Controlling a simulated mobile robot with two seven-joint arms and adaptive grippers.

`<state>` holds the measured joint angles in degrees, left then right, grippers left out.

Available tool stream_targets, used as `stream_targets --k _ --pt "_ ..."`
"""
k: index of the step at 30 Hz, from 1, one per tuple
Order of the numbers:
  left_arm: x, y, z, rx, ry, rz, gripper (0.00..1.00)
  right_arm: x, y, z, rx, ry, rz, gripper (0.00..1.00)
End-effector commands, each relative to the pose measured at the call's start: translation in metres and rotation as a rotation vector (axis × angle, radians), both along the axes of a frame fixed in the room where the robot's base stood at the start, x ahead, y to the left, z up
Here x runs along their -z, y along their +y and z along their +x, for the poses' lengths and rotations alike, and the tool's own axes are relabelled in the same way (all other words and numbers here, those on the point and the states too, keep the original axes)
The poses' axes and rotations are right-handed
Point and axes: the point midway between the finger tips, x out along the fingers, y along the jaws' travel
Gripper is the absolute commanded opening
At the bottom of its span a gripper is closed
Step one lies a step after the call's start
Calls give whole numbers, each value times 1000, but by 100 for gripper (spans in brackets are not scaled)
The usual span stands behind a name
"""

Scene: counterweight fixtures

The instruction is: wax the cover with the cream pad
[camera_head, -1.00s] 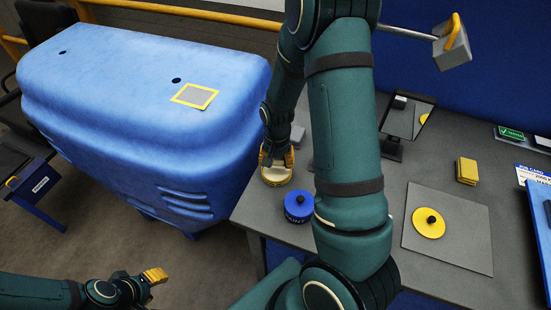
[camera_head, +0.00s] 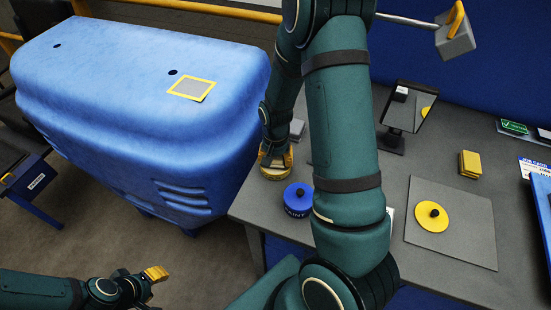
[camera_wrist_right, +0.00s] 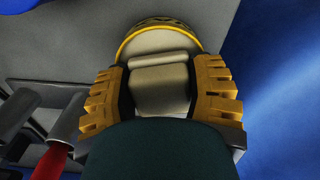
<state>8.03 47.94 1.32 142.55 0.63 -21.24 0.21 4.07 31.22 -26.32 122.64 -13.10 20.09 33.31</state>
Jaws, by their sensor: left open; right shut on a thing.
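The cover (camera_head: 130,90) is the large blue moulded body at the left, with a yellow-framed grey patch (camera_head: 191,88) on top. My right gripper (camera_head: 276,160) is shut on the cream pad (camera_wrist_right: 160,90), seen between its yellow fingers in the right wrist view. The pad is at a round, yellow-rimmed tin (camera_head: 275,174) near the table's left edge; the tin's cream contents (camera_wrist_right: 158,42) show just beyond it. I cannot tell whether the pad touches them. My left gripper (camera_head: 157,274) is open and empty over the floor at lower left.
A blue tin (camera_head: 298,198) with a black knob stands just right of the yellow-rimmed tin. A yellow disc (camera_head: 431,216) with a black knob lies on a grey mat (camera_head: 465,250). Yellow blocks (camera_head: 469,164) and a tilted mirror (camera_head: 410,106) stand behind. My right forearm hides the table's middle.

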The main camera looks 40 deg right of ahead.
Motion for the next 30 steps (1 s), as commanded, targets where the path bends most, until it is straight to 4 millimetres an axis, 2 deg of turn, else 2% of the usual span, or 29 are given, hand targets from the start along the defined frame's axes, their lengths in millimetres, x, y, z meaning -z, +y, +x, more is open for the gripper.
stream_targets --k 30 --pt "8 0 0 0 0 0 44 10 0 0 0 0 0 23"
